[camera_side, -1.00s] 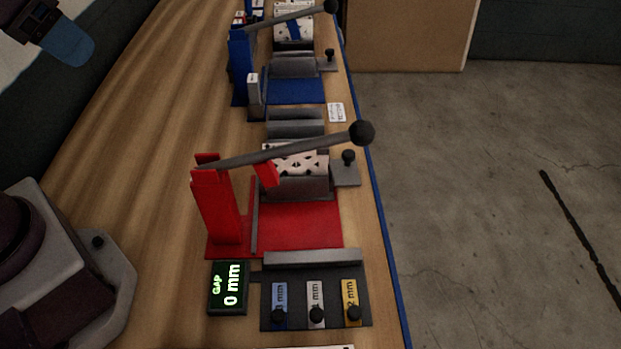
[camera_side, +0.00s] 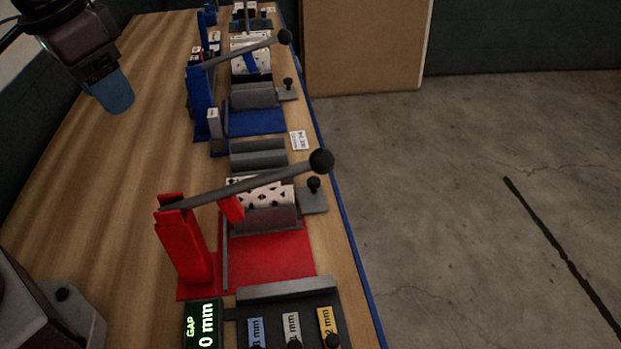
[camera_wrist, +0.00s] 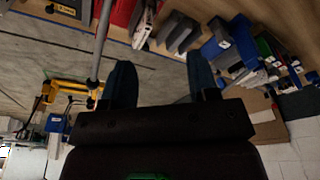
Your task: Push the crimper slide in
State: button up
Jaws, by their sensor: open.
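A red crimper (camera_side: 185,245) with a long grey lever (camera_side: 250,184) and black ball end (camera_side: 321,161) stands near the bench's front edge. Its grey slide plate (camera_side: 313,203) with a black knob sticks out to the right, past a white patterned piece. A blue crimper (camera_side: 200,100) stands farther back, with a similar knobbed slide (camera_side: 288,95) sticking out right. My gripper (camera_side: 112,97) is at upper left, above the bench and apart from both crimpers. In the wrist view its two blue fingers (camera_wrist: 160,80) are wide apart with nothing between them.
A gap display (camera_side: 203,325) reads 0 mm beside a dark rack (camera_side: 290,290) of blue, grey and yellow gauges. A small white label (camera_side: 299,140) lies between the crimpers. A cardboard box (camera_side: 365,45) stands beyond the bench. The left of the bench (camera_side: 110,150) is clear.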

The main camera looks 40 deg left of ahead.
jog(key=w+d+f+m+g, duration=0.1)
jog(key=w+d+f, duration=0.2)
jog(key=w, duration=0.3)
jog(key=w+d+f+g, duration=0.1)
jog(key=w+d+f, duration=0.15)
jog(key=w, duration=0.45)
jog(key=m, duration=0.2)
send_near(314, 180)
notch_tip(314, 180, down, 9)
jog(key=shift+w+f, duration=0.1)
jog(key=shift+w, duration=0.05)
grip_shut()
jog(key=s+d, duration=0.7)
jog(key=shift+s+d, duration=0.2)
jog(key=shift+d, duration=0.15)
jog(key=shift+s, duration=0.1)
